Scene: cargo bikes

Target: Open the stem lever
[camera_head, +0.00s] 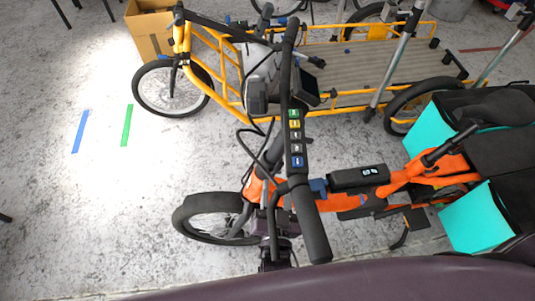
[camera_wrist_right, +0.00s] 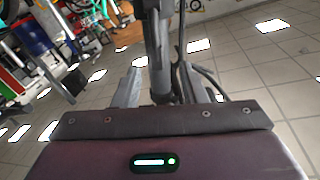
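The orange cargo bike (camera_head: 262,192) stands in the lower middle of the head view. Its black handlebar (camera_head: 288,65) runs over the frame, with a row of coloured buttons on it. The stem is largely hidden under the handlebar, and I cannot make out the stem lever clearly. In the right wrist view my right gripper (camera_wrist_right: 163,64) is open, its two grey fingers apart. A black upright post (camera_wrist_right: 157,40) shows between them; I cannot tell whether they touch it. Dark curved cables or bars show beside it. My left gripper is not in view.
A yellow cargo bike (camera_head: 350,69) with a slatted deck stands behind. A cardboard box (camera_head: 148,35) is at the back left. Turquoise panels (camera_head: 478,218) flank the orange bike's rear. The floor at left is clear, with blue tape (camera_head: 80,131) and green tape (camera_head: 127,125).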

